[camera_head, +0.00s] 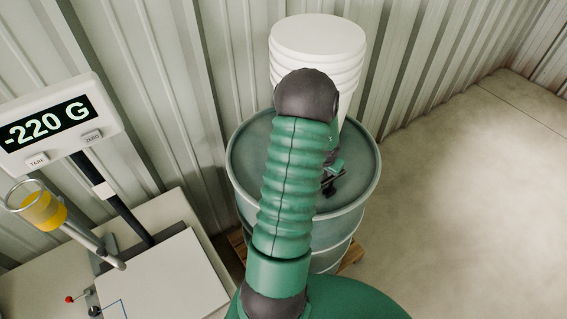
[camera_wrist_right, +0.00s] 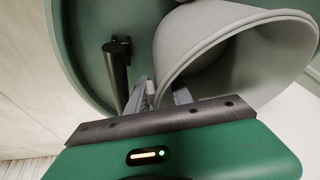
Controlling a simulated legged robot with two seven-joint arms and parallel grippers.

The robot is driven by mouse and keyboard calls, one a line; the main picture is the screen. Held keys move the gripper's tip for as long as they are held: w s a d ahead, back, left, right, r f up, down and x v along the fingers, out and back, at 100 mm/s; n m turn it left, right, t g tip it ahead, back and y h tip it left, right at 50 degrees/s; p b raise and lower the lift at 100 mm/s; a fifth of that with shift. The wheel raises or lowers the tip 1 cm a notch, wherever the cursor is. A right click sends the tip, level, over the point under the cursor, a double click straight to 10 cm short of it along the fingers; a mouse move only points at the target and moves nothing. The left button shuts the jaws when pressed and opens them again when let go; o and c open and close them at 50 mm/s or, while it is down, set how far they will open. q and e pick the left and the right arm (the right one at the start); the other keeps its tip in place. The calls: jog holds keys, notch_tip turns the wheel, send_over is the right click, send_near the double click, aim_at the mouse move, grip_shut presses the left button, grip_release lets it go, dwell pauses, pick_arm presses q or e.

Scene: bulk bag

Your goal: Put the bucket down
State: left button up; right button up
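The white bucket (camera_head: 318,38) shows at the top of the head view, above the far side of the steel drum (camera_head: 240,165), with ribs around its upper part. My right arm hides much of its lower part, so I cannot tell whether it touches the drum. In the right wrist view, the bucket (camera_wrist_right: 225,35) appears as a pale round wall with a curved rim. My right gripper (camera_wrist_right: 165,92) has its fingers on either side of that rim and seems to pinch it. My left gripper is not in view.
A dark bar (camera_wrist_right: 117,75) shows beside the bucket. Corrugated walls stand behind; the floor (camera_head: 480,200) at right is clear.

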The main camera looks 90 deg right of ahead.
jog(key=shift+d+f, duration=0.15)
jog(key=shift+d, duration=0.15)
grip_shut()
jog(key=shift+a, duration=0.1)
dwell(0.8)
